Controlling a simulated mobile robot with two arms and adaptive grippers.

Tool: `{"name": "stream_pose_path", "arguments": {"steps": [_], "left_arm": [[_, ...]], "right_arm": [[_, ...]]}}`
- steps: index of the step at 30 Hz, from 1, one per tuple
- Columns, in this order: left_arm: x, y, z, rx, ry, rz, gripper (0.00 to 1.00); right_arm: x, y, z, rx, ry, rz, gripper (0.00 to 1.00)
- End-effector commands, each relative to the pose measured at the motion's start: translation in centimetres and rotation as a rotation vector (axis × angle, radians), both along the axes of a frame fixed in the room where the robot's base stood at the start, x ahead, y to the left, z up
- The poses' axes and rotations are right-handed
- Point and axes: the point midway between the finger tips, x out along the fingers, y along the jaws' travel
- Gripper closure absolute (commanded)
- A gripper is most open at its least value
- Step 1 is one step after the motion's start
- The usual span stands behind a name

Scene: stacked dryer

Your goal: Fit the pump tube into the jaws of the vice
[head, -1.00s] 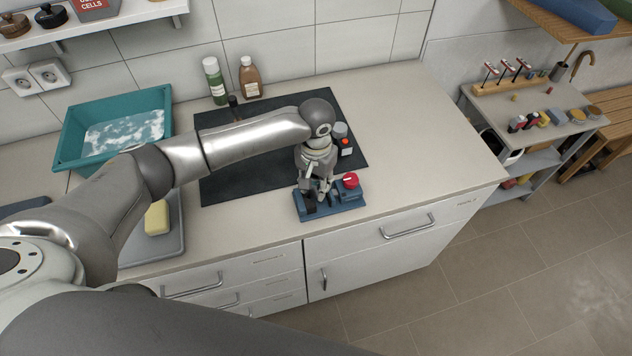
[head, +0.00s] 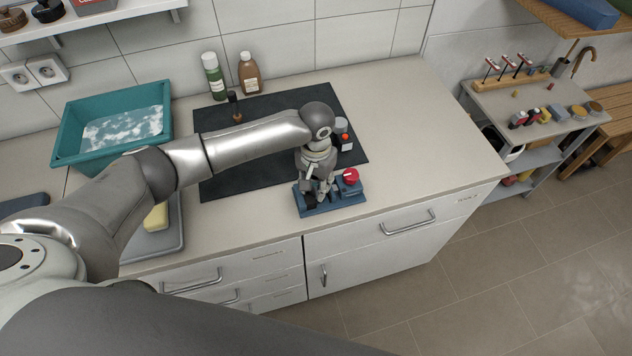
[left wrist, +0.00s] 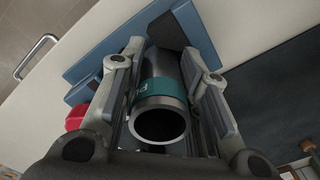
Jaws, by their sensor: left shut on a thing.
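The blue vice (head: 345,204) stands on the worktop near its front edge, with a red knob (head: 350,175) at its right. My left gripper (head: 317,193) points down over the vice's left part. In the left wrist view the left gripper (left wrist: 165,85) is shut on the pump tube (left wrist: 160,92), a grey metal tube with a teal band and an open round end facing the camera. The tube's far end reaches the dark area by the blue vice body (left wrist: 100,60). How deep it sits between the jaws is hidden. My right gripper is out of view.
A dark mat (head: 225,175) lies behind the vice, with two bottles (head: 213,76) at its back. A teal basin (head: 65,140) and a grey tray with a yellow sponge (head: 156,217) are at the left. The worktop right of the vice is clear.

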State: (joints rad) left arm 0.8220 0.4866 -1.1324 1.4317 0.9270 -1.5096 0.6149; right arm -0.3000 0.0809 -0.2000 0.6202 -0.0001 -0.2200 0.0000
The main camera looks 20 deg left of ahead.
Motion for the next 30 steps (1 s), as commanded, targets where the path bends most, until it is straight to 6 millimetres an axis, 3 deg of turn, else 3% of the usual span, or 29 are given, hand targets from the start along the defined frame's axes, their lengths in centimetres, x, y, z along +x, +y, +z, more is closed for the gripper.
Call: {"name": "stream_pose_path", "arguments": {"steps": [1, 2, 7, 20, 30], "left_arm": [[0.0, 0.0, -0.2, 0.000, 0.000, 0.000, 0.96], [0.0, 0.0, -0.1, 0.000, -0.001, 0.000, 0.68], [0.0, 0.0, -0.1, 0.000, 0.000, 0.000, 0.46], [0.1, 0.0, 0.7, -0.001, -0.002, -0.001, 0.45], [0.1, 0.0, 7.4, -0.002, -0.004, -0.001, 0.45]], "right_arm": [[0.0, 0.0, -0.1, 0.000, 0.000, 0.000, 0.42], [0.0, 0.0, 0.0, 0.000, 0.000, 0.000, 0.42], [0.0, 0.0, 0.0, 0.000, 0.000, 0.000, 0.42], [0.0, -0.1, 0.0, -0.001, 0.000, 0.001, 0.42], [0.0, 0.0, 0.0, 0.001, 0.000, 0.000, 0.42]]}}
